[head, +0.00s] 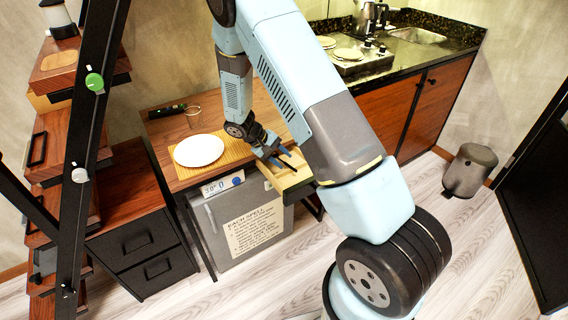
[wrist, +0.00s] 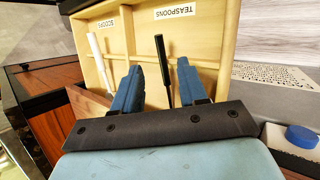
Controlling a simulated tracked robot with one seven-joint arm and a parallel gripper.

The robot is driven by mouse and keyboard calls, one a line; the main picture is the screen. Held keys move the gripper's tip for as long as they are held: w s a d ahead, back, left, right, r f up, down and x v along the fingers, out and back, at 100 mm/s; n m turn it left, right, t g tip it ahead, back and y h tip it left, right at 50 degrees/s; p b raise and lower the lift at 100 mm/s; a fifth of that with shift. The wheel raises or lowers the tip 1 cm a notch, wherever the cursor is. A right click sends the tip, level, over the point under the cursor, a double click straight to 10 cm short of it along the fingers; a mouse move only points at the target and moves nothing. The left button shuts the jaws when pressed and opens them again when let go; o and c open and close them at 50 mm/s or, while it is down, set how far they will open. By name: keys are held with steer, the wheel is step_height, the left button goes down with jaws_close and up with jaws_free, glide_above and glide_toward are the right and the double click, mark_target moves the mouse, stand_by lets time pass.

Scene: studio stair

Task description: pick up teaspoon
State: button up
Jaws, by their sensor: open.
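An open wooden drawer (wrist: 268,50) with dividers fills the upper wrist view, and the drawer (head: 293,178) shows below the desk top in the head view. Its compartments bear the labels SCOOPS and TEASPOONS. A thin black-handled utensil, by its label the teaspoon (wrist: 160,55), lies in the TEASPOONS compartment; its far end is hidden behind my gripper. My gripper (wrist: 159,66) is open and empty, its blue fingers on either side of the black handle in the picture. I cannot tell how far above it they are. In the head view my gripper (head: 281,160) is over the drawer.
A white-handled utensil (wrist: 97,58) lies in the SCOOPS compartment, left of a divider. A white plate (head: 199,150) on a mat and a glass (head: 193,117) stand on the desk left of my gripper. A small fridge (head: 225,232) is under the desk.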

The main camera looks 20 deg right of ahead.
mark_target(293, 168)
steer(key=shift+s+x, duration=0.2)
steer(key=shift+x, duration=1.25)
steer(key=shift+s+x, duration=0.2)
steer(key=shift+x, duration=1.2)
steer(key=shift+c, duration=0.3)
steer(key=shift+r, duration=0.1)
jaws_close()
